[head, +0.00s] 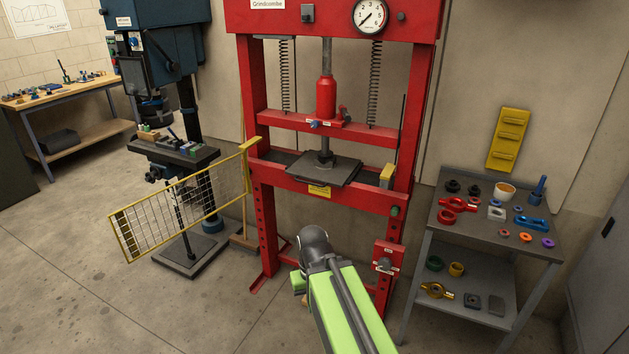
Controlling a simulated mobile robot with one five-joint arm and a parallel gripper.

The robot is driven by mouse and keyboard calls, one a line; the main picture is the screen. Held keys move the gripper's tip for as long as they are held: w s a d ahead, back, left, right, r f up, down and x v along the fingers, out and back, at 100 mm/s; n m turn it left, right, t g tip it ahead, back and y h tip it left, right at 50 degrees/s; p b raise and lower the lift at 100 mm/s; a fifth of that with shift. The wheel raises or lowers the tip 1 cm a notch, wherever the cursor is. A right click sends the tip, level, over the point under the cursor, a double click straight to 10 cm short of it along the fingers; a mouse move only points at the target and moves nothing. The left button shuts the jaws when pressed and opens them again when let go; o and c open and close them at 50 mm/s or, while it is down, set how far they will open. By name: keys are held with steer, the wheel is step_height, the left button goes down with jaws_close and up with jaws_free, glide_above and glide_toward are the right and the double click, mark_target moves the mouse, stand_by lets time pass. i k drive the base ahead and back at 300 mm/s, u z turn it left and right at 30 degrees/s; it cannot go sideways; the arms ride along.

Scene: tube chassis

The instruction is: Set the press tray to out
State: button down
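The press is a tall red frame (424,95) with a pressure gauge (369,16) at the top. A dark grey flat tray (340,173) lies on its lower crossbeam, under the ram (326,145). The tray's front edge sticks out a little past the beam, above a yellow label (319,191). I cannot tell from this view which setting the tray is in. My green arm reaches up from the bottom, with its dark joint in front of the press and below the tray. My gripper does not show; the arm hides what lies beyond the joint.
A yellow mesh guard (185,200) stands swung open at the press's left. A red control box (387,262) is at the lower right. A grey cart (480,235) with several coloured parts stands right. A drill press (180,150) is at left. The floor at front left is clear.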

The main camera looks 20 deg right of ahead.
mark_target(304, 168)
steer(key=z, duration=0.35)
steer(key=i, duration=1)
steer(key=z, duration=0.25)
steer(key=k, duration=0.1)
steer(key=u, duration=2.7)
steer(key=i, duration=0.55)
steer(key=u, duration=0.15)
steer(key=k, duration=0.55)
steer(key=z, duration=0.1)
